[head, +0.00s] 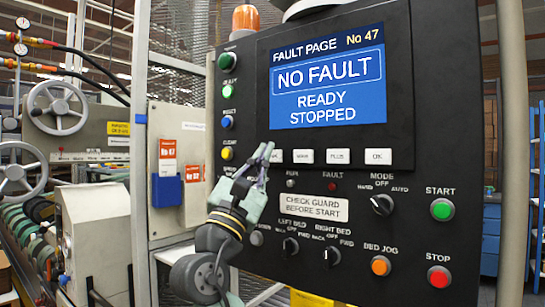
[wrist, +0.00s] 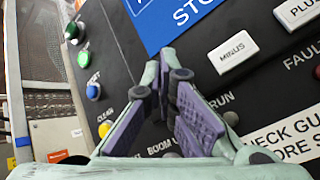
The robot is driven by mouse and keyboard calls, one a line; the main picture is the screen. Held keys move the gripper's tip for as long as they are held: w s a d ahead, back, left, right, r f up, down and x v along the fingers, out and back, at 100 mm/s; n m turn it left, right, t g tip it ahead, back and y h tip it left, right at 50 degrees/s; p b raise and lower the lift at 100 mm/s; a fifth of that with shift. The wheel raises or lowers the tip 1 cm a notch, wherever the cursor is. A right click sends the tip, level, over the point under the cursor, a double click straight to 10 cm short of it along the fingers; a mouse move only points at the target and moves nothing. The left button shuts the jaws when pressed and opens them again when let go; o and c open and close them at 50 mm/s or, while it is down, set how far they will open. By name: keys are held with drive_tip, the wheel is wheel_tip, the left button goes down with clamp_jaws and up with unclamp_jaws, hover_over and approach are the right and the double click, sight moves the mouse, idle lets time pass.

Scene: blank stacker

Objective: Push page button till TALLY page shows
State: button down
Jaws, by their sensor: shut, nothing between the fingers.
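The screen (head: 327,84) on the black control panel reads "FAULT PAGE", "NO FAULT", "READY STOPPED"; no TALLY page shows. A row of white buttons lies under it. The leftmost white button (head: 276,156) shows partly beside my fingertips in the head view; its label is not readable, and my fingers seem to cover it in the wrist view. My gripper (head: 265,151) is shut and empty, pointing at the panel by that button. The fingertips also show in the wrist view (wrist: 168,62), left of the MINUS button (wrist: 233,50). I cannot tell whether they touch anything.
Green, blue and yellow buttons (head: 228,153) line the panel's left edge. The OK button (head: 378,156) ends the white row. Mode knob (head: 382,205), green START (head: 442,210), orange BED JOG (head: 381,265) and red STOP (head: 439,277) sit lower right. A metal post stands left.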

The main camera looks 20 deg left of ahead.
drive_tip(key=shift+w, duration=0.15)
drive_tip(key=shift+w+d, duration=0.15)
drive_tip(key=shift+w, duration=0.1)
drive_tip(key=shift+w+d, duration=0.15)
drive_tip(key=shift+w, duration=0.2)
idle(0.8)
idle(0.4)
drive_tip(key=shift+s+a, duration=0.3)
drive_tip(key=shift+s, duration=0.4)
drive_tip(key=shift+s+a, duration=0.3)
drive_tip(key=shift+s, duration=0.5)
drive_tip(key=shift+s+a, duration=0.25)
drive_tip(key=shift+s, duration=0.55)
drive_tip(key=shift+s+a, duration=0.3)
drive_tip(key=shift+s, duration=0.5)
idle(1.1)
